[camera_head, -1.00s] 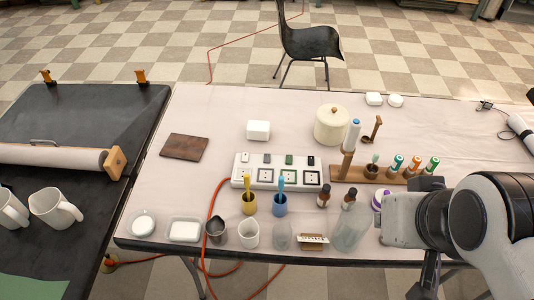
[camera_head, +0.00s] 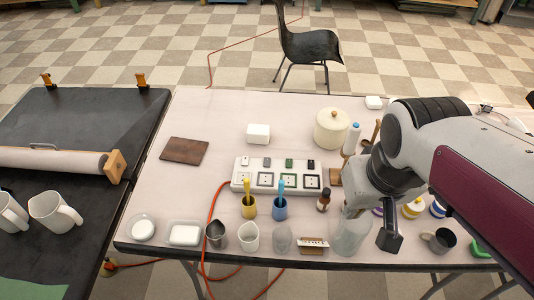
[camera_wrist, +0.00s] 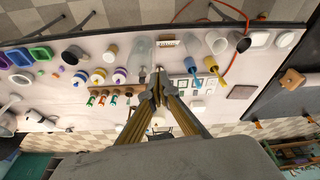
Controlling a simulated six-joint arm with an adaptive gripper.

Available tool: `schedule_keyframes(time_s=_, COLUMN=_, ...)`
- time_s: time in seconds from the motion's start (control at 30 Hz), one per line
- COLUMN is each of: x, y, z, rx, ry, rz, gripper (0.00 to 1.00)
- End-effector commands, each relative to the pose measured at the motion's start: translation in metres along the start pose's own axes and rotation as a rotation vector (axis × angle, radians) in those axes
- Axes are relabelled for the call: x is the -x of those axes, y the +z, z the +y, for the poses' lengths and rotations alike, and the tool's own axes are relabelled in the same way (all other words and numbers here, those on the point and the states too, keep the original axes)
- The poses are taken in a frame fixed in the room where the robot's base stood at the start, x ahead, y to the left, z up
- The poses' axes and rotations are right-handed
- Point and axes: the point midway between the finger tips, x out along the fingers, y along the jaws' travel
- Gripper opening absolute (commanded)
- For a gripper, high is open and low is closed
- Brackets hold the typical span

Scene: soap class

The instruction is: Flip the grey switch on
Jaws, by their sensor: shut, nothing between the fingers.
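The white power strip (camera_head: 240,184) lies mid-table with a row of small switches along its back edge. The grey switch (camera_head: 266,162) is second from the left, between a white one and a green one; its position, on or off, is too small to tell. My gripper (camera_head: 350,209) is to the right and front of the strip, near a clear bottle, apart from the grey switch. In the wrist view my gripper (camera_wrist: 158,72) has its fingertips together and holds nothing. The strip (camera_wrist: 190,86) shows just right of the tips there; the individual switches are hard to make out.
A yellow cup (camera_head: 249,211) and a blue cup (camera_head: 280,209) with brushes stand before the strip. A white block (camera_head: 258,134) and a lidded pot (camera_head: 331,128) sit behind.

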Motion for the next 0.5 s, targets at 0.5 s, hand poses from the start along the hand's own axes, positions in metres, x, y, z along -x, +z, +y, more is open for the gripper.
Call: schedule_keyframes(time_s=0.5, x=-0.033, y=-0.049, z=-0.019, rx=0.053, ry=0.006, rz=-0.071, gripper=0.00)
